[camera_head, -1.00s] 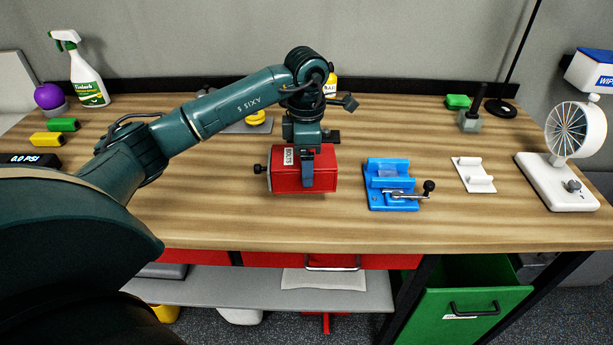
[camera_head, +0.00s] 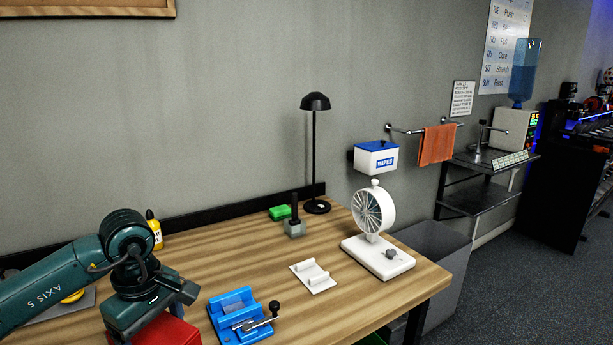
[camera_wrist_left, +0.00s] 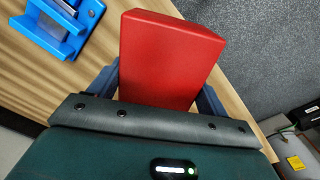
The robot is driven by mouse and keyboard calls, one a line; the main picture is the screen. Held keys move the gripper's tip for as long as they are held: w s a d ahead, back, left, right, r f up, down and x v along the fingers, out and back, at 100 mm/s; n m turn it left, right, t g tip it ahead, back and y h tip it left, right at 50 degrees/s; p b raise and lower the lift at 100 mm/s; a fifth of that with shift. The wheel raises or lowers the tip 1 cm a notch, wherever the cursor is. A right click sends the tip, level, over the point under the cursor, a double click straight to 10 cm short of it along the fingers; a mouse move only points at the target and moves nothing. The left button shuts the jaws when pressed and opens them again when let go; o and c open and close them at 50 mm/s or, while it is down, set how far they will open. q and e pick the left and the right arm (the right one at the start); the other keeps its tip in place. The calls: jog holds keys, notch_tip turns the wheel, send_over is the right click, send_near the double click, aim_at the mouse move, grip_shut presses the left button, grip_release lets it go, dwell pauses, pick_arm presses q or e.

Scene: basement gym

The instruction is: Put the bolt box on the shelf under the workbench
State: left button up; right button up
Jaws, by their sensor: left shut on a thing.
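The red bolt box (camera_head: 170,333) is at the bottom left of the head view, partly cut off by the frame edge. It also fills the middle of the left wrist view (camera_wrist_left: 167,58), between the two dark fingers. My left gripper (camera_wrist_left: 160,95) is shut on the box. In the wrist view the box is over the workbench's front edge, with grey floor beside it. The workbench (camera_head: 330,250) has a wood top. The shelf under it is out of the head view. My right gripper is not in view.
A blue vise (camera_head: 238,312) stands just right of the box. Beyond it on the bench are a white holder (camera_head: 313,276), a white fan (camera_head: 380,255), a black lamp (camera_head: 315,150) and a green block (camera_head: 280,212). Open floor (camera_head: 510,270) lies to the right.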

pick_arm(q)
jog(key=s+d+f+m+p, duration=0.1)
jog(key=s+d+m, duration=0.4)
jog(key=m, duration=0.8)
jog(key=shift+s+d+f, duration=0.15)
jog(key=shift+s, duration=0.55)
